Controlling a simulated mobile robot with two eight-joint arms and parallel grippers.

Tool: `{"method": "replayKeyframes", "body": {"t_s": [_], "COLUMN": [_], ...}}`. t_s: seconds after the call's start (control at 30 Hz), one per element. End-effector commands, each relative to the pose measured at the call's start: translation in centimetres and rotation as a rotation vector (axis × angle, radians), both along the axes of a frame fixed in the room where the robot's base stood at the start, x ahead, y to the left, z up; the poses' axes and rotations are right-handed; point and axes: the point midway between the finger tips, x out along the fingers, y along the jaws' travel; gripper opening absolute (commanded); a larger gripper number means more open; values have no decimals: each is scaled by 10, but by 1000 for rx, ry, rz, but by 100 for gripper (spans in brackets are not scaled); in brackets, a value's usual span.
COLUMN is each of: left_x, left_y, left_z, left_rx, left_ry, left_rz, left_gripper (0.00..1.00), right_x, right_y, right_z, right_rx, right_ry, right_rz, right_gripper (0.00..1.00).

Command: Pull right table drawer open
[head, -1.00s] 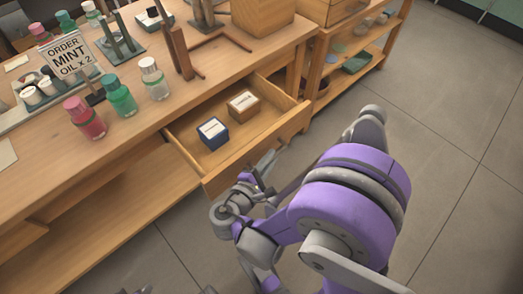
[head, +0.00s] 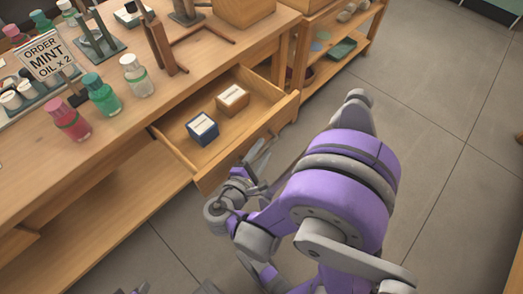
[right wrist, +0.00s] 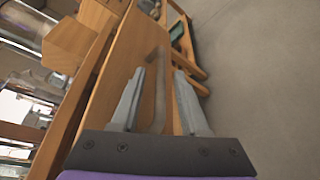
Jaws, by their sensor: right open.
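The right table drawer (head: 243,140) is pulled out from under the wooden table, and its inside shows. A blue box (head: 202,127) and a brown box (head: 232,98) with pale tops sit in it. My right gripper (head: 262,158) is open just outside the drawer front. In the right wrist view, the two fingers of my right gripper (right wrist: 157,90) are spread, with the grey drawer handle (right wrist: 160,85) showing between them, in front of the wooden drawer front (right wrist: 122,62). Whether the fingers touch the handle is unclear. A small part of my left gripper (head: 137,288) shows at the bottom edge.
The tabletop holds several capped bottles, including a red one (head: 70,120) and a green one (head: 102,95), and an order sign (head: 50,56). A wooden shelf unit (head: 335,45) stands beyond the drawer. The floor (head: 440,130) to the right is clear.

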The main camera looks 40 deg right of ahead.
Motion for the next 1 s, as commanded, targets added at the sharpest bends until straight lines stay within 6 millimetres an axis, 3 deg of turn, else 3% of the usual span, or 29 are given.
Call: {"method": "replayKeyframes", "body": {"t_s": [0.17, 0.6, 1.0], "left_x": [-1, -2, -2], "left_y": [0, 0, 0], "left_z": [4, 18, 19], "left_rx": [0, 0, 0], "left_ry": [-1, -5, -6], "left_rz": [0, 0, 0], "left_gripper": [50, 50, 50], "right_x": [-6, -35, -41], "right_y": [17, 86, 97], "right_z": [4, 21, 23], "right_rx": [2, 1, 0], "right_ry": [-1, -1, 0], "right_rz": [6, 5, 0], "right_gripper": [45, 45, 45]}}
